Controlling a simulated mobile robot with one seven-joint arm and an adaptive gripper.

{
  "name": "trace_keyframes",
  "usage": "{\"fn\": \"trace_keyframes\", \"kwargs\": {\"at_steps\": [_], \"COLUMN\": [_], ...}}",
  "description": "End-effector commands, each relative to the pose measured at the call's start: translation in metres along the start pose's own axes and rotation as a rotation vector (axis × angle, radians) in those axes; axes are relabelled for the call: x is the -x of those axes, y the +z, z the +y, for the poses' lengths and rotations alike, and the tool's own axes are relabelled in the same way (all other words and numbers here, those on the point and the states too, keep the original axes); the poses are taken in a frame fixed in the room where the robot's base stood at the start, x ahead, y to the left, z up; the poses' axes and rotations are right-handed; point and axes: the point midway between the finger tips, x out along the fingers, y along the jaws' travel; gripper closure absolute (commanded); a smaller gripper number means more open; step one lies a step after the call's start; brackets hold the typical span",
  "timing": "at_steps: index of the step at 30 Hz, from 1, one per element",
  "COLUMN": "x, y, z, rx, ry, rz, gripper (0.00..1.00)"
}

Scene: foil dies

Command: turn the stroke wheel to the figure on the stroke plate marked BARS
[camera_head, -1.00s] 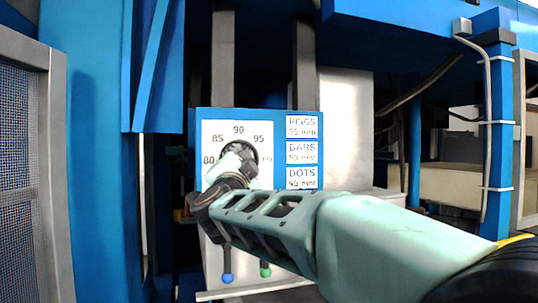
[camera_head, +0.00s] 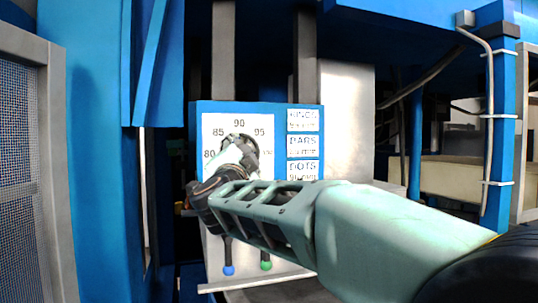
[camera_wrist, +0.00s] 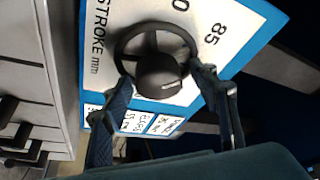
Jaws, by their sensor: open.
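The stroke wheel (camera_wrist: 153,72), a dark ring with a round hub and a white mark, sits on the white dial face (camera_wrist: 110,22) in the wrist view. My gripper (camera_wrist: 160,79) is open, with one finger on each side of the wheel near its rim. Whether the fingers touch it is unclear. In the head view my gripper (camera_head: 240,150) hides most of the wheel and part of the scale, where 85, 90 and 95 show. The BARS stroke plate (camera_head: 302,145) is the middle of the plates at right; its figure is too blurred to read.
The RINGS plate (camera_head: 302,120) is above BARS and the DOTS plate (camera_head: 302,169) below it, all on the blue panel (camera_head: 277,112). Levers with a blue knob (camera_head: 229,270) and a green knob (camera_head: 265,265) hang below. A mesh guard (camera_head: 20,170) stands at left.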

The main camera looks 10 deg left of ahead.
Motion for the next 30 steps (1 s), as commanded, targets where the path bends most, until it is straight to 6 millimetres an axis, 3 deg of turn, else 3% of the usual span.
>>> {"fn": "trace_keyframes", "kwargs": {"at_steps": [7,21,30], "x": [0.009,0.070,0.075], "y": [0.000,0.000,0.000], "z": [-0.001,0.000,0.000], "rx": [0.001,0.000,0.000], "ry": [-0.001,0.000,0.000], "rz": [-0.001,0.000,0.000], "gripper": [0.45,0.45,0.45]}}
